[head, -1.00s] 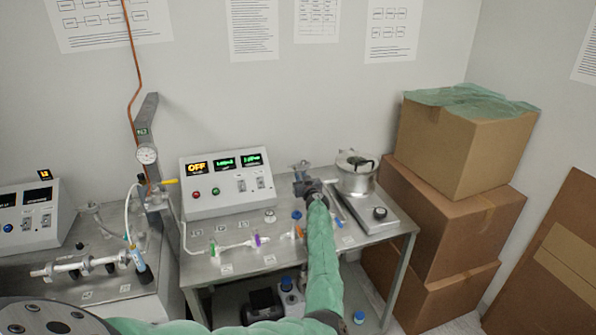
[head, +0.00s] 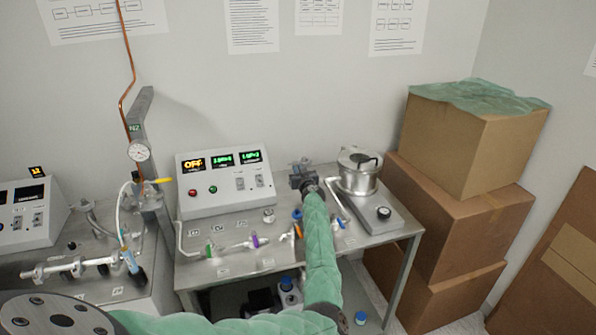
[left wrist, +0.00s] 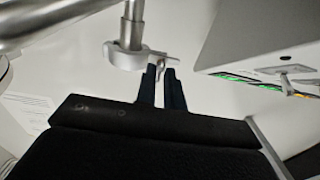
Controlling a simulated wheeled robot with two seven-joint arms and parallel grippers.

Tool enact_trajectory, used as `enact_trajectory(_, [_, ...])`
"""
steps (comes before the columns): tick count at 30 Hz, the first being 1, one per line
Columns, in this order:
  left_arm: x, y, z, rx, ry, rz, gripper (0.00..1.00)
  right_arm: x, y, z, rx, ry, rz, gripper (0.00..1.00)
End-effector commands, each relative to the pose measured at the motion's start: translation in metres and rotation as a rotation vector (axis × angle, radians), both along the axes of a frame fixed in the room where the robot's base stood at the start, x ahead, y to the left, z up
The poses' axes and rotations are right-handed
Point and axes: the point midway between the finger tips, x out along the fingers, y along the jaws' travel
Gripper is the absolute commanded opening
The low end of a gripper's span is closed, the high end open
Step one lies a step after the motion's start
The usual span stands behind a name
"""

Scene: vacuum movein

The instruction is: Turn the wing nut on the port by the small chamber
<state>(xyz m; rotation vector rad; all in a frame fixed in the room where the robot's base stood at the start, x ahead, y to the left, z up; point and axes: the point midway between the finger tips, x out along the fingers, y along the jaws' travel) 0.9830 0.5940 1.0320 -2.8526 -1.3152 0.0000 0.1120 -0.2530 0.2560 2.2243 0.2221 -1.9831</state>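The small chamber (head: 358,182) is a shiny metal pot on a grey base at the right of the bench. My left gripper (head: 301,175) is at the port just left of it, and the gripper body hides most of the port in the head view. In the left wrist view a metal clamp collar (left wrist: 124,57) sits around a pipe, with a small wing nut (left wrist: 164,60) at its right side. The two dark fingertips (left wrist: 161,72) are close together at the wing nut, a narrow gap between them. Whether they press on it is unclear. My right gripper is not in view.
A control box (head: 224,183) with lit displays stands left of the port. Stacked cardboard boxes (head: 455,215) stand right of the bench (head: 385,238). A pressure gauge (head: 139,150) is at the left.

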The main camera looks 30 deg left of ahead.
Motion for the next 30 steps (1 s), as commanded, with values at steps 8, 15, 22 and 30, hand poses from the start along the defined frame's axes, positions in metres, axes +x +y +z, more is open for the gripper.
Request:
enact_trajectory(8, [0.0,0.0,0.001,-0.01,-0.014,0.0,0.0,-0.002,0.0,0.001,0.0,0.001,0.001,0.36])
enact_trajectory(15, [0.0,0.0,0.001,-0.077,-0.09,0.0,0.0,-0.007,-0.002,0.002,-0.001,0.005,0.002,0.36])
enact_trajectory(22, [-0.001,0.001,0.001,-0.2,-0.234,0.0,0.0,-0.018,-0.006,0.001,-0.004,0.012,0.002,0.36])
enact_trajectory(30, [-0.001,0.001,-0.001,-0.368,-0.43,-0.001,0.0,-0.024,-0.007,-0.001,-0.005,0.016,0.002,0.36])
